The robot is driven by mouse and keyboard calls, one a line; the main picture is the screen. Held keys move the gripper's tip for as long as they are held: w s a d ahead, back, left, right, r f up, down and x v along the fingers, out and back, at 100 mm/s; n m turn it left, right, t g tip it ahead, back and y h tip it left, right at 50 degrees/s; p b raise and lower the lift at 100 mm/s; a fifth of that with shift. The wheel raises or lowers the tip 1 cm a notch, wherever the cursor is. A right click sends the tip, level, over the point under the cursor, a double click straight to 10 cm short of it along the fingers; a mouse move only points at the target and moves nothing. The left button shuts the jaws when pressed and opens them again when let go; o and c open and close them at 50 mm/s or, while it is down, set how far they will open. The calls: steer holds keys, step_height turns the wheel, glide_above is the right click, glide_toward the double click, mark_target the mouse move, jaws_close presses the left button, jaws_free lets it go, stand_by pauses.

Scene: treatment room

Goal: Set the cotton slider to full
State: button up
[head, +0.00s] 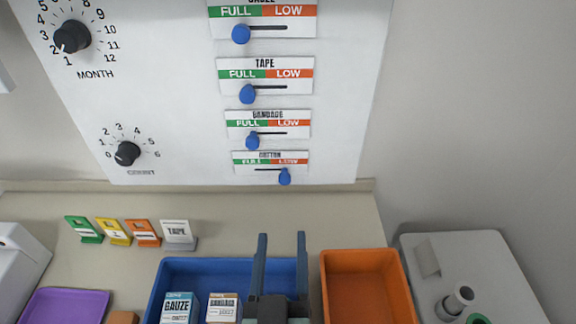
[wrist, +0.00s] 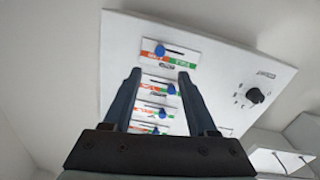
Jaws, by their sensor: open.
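The cotton slider panel (head: 270,162) is the lowest of the slider panels on the white board. Its blue knob (head: 285,176) is at the right end of the slot, under the orange LOW half; the green FULL half is on the left. In the wrist view, turned upside down, the cotton knob (wrist: 160,50) shows beyond my fingertips, on the red side. My gripper (head: 282,238) is open and empty, pointing at the board from below the cotton knob. It also shows open in the wrist view (wrist: 160,72), apart from the knob.
The bandage (head: 252,141), tape (head: 247,94) and gauze (head: 241,33) knobs are at their FULL ends. A count dial (head: 127,153) is left. Below are a blue bin (head: 172,268) with boxes, an orange bin (head: 360,258) and small label stands (head: 178,234).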

mark_target(284, 183)
steer(key=w+p, duration=0.1)
steer(key=w, duration=0.3)
steer(key=w+p, duration=0.1)
steer(key=w, duration=0.3)
steer(key=w+p, duration=0.2)
steer(key=w, duration=0.2)
steer(key=shift+w+d, duration=0.25)
steer(key=shift+w, duration=0.05)
jaws_close()
stand_by(0.9)
